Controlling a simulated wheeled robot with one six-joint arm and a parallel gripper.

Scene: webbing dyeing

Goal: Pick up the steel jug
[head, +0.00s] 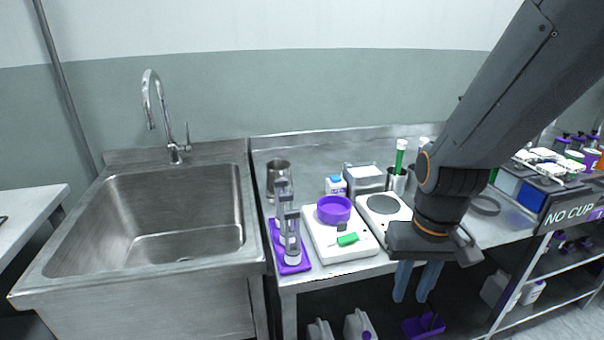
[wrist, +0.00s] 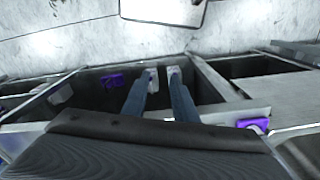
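The steel jug (head: 278,178) stands upright on the steel bench at the left, close to the sink and behind a purple tray (head: 292,262). Its lower part is partly hidden by clear-and-grey upright items on that tray. My gripper (head: 411,298) points down in front of the bench's front edge, well to the right of the jug and lower than it. Its two blue-grey fingers are apart with nothing between them; they also show in the wrist view (wrist: 162,76). I cannot make out the jug in the wrist view.
A sink (head: 150,225) with a tall tap (head: 160,115) is left of the jug. A white scale (head: 335,248) with a purple bowl (head: 334,209), a hotplate (head: 385,208) and a steel cup (head: 397,182) stand between jug and arm. Canisters (head: 358,325) stand below.

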